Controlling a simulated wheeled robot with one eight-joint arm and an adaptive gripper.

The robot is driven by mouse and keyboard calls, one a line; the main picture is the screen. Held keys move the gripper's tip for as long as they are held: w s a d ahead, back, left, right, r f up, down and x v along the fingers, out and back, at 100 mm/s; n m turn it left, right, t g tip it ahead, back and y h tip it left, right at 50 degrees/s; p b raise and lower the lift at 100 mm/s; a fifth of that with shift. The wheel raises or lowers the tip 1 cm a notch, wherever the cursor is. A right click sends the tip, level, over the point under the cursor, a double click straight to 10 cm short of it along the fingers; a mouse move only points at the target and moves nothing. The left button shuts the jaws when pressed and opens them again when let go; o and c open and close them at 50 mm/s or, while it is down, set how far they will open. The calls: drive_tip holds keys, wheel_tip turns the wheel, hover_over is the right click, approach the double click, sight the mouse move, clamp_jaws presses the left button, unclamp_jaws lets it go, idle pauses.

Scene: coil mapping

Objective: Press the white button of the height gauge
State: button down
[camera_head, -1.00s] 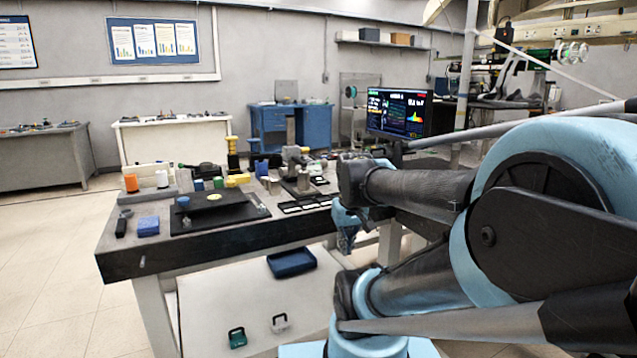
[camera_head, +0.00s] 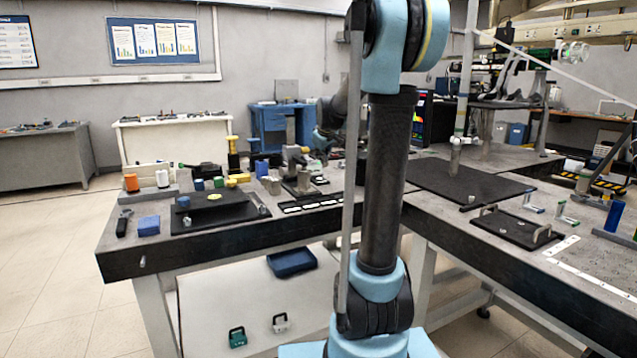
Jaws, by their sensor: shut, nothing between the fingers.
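A metal stand on a small dark base (camera_head: 300,183) is on the left workbench, left of my upright arm; it may be the height gauge, but I cannot tell for sure. No white button can be made out at this size. My arm stands upright across the middle of the view. Its far end reaches back behind the upright link, and my gripper (camera_head: 321,147) shows small and dark above the bench's back part. It is shut with nothing held. My arm hides part of the bench behind it.
The left workbench (camera_head: 120,262) also carries a dark plate (camera_head: 245,214), a blue block (camera_head: 148,226) and several small coloured parts. The right bench has a large black mat (camera_head: 445,178) and a handled black plate (camera_head: 515,232). A pale pole (camera_head: 467,75) rises from it.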

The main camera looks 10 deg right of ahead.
drive_tip(key=n+t, duration=0.1)
drive_tip(key=n, duration=0.1)
hover_over(317, 179)
drive_tip(key=shift+w+d+r, duration=0.1)
drive_tip(key=shift+w+r, duration=0.1)
drive_tip(key=shift+r, duration=0.2)
drive_tip(key=shift+f, duration=0.1)
drive_tip(key=shift+f, duration=4.35)
drive_tip(key=shift+f, duration=0.1)
drive_tip(key=shift+f, duration=0.2)
drive_tip(key=shift+f, duration=0.4)
drive_tip(key=shift+r, duration=0.8)
